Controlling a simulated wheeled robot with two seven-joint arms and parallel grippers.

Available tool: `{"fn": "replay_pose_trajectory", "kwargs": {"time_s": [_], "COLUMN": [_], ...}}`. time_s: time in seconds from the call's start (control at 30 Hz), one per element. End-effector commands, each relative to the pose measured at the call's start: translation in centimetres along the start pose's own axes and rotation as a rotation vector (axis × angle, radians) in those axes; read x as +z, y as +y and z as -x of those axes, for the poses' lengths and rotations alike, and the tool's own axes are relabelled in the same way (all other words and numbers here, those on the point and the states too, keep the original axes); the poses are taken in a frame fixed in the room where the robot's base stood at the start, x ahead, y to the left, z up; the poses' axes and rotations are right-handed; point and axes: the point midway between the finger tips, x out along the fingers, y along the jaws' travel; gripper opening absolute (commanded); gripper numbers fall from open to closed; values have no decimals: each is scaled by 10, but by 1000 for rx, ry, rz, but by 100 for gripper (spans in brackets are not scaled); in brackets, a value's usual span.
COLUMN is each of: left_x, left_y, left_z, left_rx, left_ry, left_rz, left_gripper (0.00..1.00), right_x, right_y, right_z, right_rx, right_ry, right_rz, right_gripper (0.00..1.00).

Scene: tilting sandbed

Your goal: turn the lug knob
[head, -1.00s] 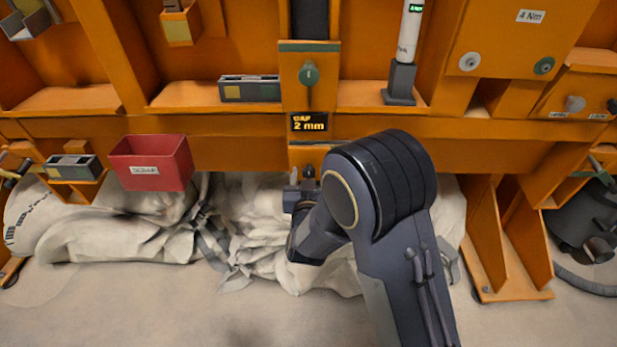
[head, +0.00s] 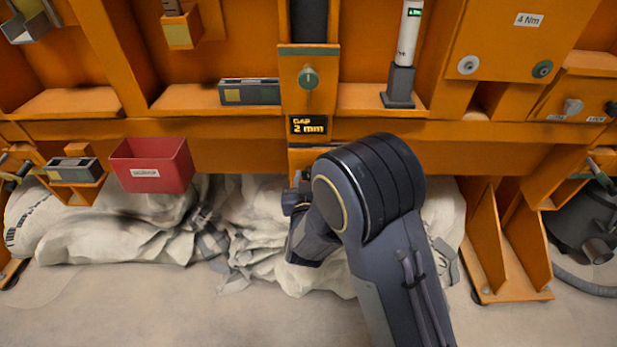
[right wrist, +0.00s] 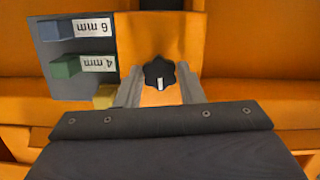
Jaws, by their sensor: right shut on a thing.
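The lug knob is a black, lobed knob (right wrist: 159,73) with a white mark, on an orange panel. In the right wrist view it sits between the two grey fingers of my right gripper (right wrist: 160,90), and the fingers are shut on it. In the head view my right gripper (head: 299,193) is at the lower front of the orange frame, below the gap display (head: 309,125) reading 2 mm. There my gripper and arm hide the knob. My left gripper is in neither view.
A green round knob (head: 308,78) is above the display. A red bin (head: 152,165) hangs at left. In the right wrist view a grey holder with 6 mm (right wrist: 56,30) and 4 mm (right wrist: 66,67) blocks stands beside the knob. White sacks (head: 120,225) lie below the frame.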

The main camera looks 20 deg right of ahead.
Motion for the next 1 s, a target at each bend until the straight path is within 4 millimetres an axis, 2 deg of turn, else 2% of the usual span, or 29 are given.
{"fn": "replay_pose_trajectory", "kwargs": {"time_s": [1.0], "left_x": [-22], "left_y": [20], "left_z": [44], "left_rx": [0], "left_ry": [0], "left_rz": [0], "left_gripper": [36], "right_x": [1], "right_y": [-5], "right_z": [0], "right_rx": [158], "right_ry": [1], "right_rz": [912], "right_gripper": [12]}}
